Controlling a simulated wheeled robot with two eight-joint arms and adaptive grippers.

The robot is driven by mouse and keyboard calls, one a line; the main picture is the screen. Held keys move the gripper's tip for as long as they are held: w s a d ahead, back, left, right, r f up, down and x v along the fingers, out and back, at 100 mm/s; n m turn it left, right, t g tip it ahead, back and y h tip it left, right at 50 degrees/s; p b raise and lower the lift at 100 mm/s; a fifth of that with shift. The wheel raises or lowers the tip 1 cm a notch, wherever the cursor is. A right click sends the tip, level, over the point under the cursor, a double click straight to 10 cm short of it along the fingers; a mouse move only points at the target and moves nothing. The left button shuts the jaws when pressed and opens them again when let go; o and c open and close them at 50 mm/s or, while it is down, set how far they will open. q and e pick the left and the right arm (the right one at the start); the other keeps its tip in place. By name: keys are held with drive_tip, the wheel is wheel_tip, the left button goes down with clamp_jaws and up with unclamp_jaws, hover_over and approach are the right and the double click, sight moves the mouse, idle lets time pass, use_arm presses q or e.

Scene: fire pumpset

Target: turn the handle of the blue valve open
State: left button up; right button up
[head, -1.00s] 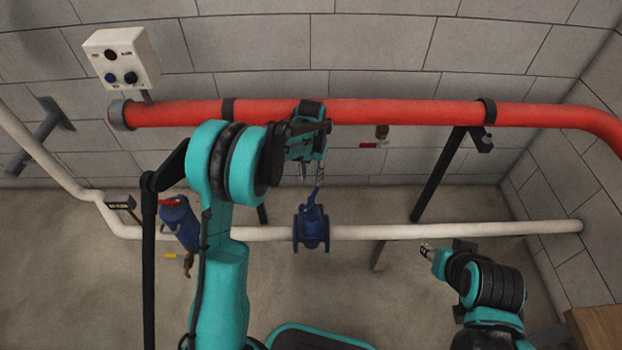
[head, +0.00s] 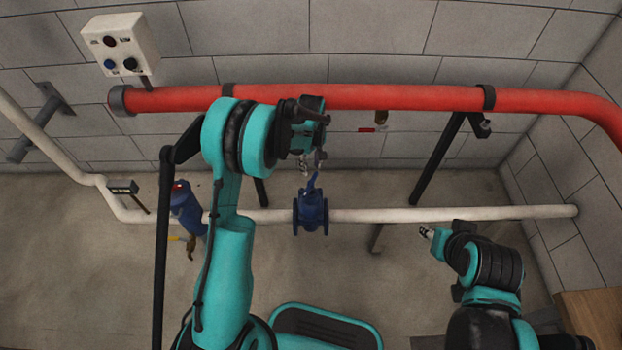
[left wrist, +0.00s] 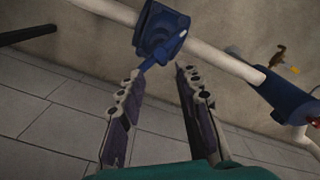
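The blue valve (head: 311,214) sits on the white pipe near the middle of the head view, and its blue handle (head: 312,183) points up. The valve body (left wrist: 161,32) also shows at the top of the left wrist view, with the handle (left wrist: 150,64) angled down toward the finger gap. My left gripper (head: 312,164) is just above the handle. In the left wrist view its fingers (left wrist: 158,76) are apart, with the handle's end at or near the gap; contact cannot be told. My right gripper (head: 426,232) is below the pipe at right, away from the valve; its fingers are too small to judge.
A red pipe (head: 400,97) runs along the wall above and behind my left gripper. Dark supports (head: 437,158) stand right of the valve. A blue cylinder (head: 184,203) with a brass tap is at left. A control box (head: 120,47) hangs on the wall. The floor in front is open.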

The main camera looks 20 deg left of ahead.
sight(311, 183)
use_arm(q)
drive_tip(key=m, duration=0.4)
drive_tip(key=f+m, duration=0.1)
drive_tip(key=m, duration=0.6)
drive_tip(key=shift+f+m+p, duration=0.25)
drive_tip(key=shift+m+p, duration=0.15)
wheel_tip(311, 183, down, 8)
drive_tip(key=b, duration=0.3)
drive_tip(key=shift+r, duration=0.1)
clamp_jaws()
